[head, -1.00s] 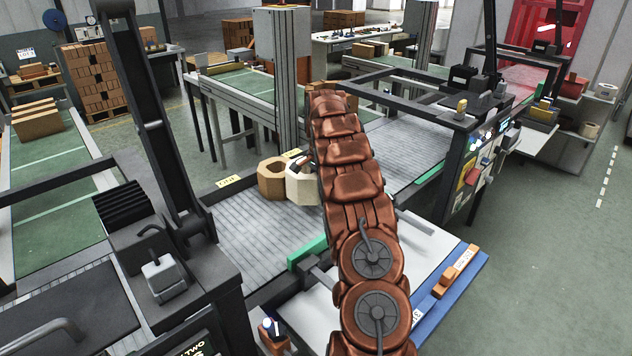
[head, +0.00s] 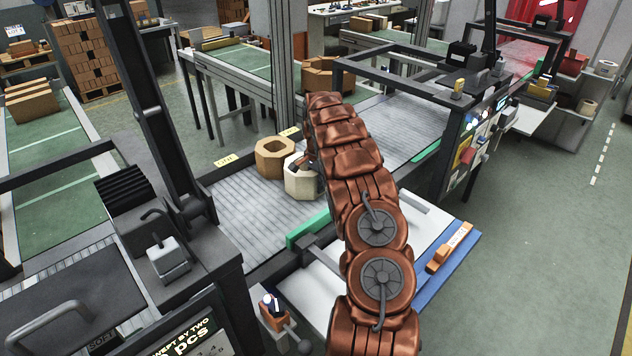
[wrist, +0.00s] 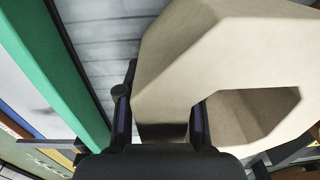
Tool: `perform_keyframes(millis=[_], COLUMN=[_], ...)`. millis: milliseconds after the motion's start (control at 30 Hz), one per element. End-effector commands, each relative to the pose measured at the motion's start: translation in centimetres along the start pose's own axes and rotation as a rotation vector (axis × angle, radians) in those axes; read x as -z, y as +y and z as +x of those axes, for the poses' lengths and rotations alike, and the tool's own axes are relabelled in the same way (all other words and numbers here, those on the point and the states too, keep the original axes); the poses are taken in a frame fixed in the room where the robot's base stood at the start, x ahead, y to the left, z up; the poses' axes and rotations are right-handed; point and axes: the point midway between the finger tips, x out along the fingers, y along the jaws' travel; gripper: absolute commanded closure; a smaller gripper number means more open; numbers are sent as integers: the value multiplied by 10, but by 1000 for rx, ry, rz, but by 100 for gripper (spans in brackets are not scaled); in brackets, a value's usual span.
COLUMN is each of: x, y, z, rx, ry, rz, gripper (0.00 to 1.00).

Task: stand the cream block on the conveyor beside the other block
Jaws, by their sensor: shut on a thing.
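The cream block (head: 296,184) is a ring-shaped block with flat sides, at the conveyor (head: 245,210) in the head view. My gripper is shut on one wall of it in the wrist view (wrist: 162,122), with a finger on each side of the wall and the hole to the right. The cream block (wrist: 200,50) fills much of that view. The other block (head: 274,158), tan and many-sided, stands on the conveyor just behind and left of the cream one. They overlap in view; I cannot tell whether they touch, or whether the cream block's base meets the belt. My arm hides its right side.
A green rail (head: 307,230) runs along the conveyor's near edge and also shows in the wrist view (wrist: 50,70). A dark frame (head: 400,75) spans the belt at right. A dark machine post (head: 150,100) stands at left. The belt left of the blocks is clear.

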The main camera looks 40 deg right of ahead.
Motion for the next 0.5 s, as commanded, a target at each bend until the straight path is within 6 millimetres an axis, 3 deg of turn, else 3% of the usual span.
perform_keyframes(millis=[67, 100, 333, 500], x=[0, 0, 0, 0], y=[-1, -1, 0, 0], z=[0, 1, 1, 1], rx=[3, 2, 1, 0], ry=[2, 2, 1, 0], rz=[0, 0, 0, 0], gripper=[100, 63, 39, 39])
